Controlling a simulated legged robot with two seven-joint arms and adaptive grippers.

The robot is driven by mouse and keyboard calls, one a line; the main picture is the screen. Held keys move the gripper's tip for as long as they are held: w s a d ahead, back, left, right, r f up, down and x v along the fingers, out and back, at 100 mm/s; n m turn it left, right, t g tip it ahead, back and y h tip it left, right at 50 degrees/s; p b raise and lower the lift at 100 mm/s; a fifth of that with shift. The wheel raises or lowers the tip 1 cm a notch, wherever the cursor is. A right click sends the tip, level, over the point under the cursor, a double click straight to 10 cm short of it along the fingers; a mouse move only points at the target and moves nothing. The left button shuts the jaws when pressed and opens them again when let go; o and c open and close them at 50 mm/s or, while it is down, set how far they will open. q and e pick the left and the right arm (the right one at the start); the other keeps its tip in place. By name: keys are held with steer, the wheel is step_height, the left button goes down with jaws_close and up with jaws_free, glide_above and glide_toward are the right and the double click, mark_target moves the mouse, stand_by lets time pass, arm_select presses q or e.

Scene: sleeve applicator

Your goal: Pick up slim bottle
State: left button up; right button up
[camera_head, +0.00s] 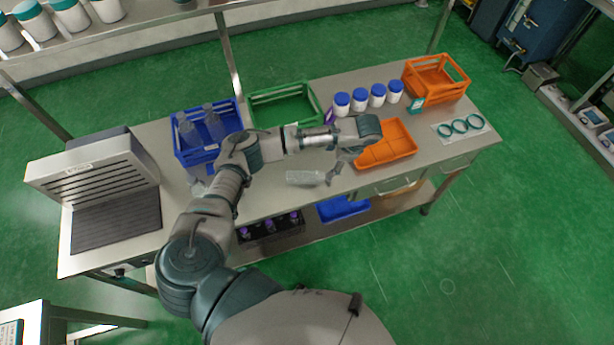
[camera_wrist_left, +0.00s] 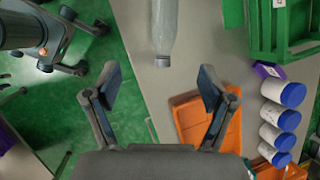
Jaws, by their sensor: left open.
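A clear slim bottle (camera_head: 303,177) lies on its side on the steel bench, near its front edge, with its cap end to the right. In the left wrist view the bottle (camera_wrist_left: 164,22) comes in from the top, its grey cap between and beyond my fingertips. My left gripper (camera_head: 333,175) is just right of the cap end. In the wrist view its two fingers (camera_wrist_left: 160,80) are spread wide with nothing between them. My right gripper is not in view.
A blue crate (camera_head: 175,143) holds clear bottles. A green crate (camera_head: 254,97) stands beside it. An orange tray (camera_head: 402,158) lies close right of my gripper. White jars with blue lids (camera_head: 342,105) and an orange crate (camera_head: 452,94) stand behind. A grey machine (camera_head: 92,172) fills the left end.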

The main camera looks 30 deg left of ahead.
arm_select(q)
steer(key=b, duration=0.3)
glide_toward(310, 174)
step_height(310, 174, down, 2)
steer(key=x, duration=0.4)
steer(key=shift+s+a, duration=0.25)
steer(key=shift+a, duration=0.15)
steer(key=shift+a+f, duration=0.15)
steer(key=shift+f, duration=0.4)
steer(key=p+x, duration=0.1)
steer(key=x, duration=0.3)
steer(key=shift+w+a, duration=0.1)
steer(key=shift+a+f, duration=0.2)
steer(key=shift+f, duration=0.05)
steer(key=c, duration=1.2)
steer(key=shift+c, duration=1.4)
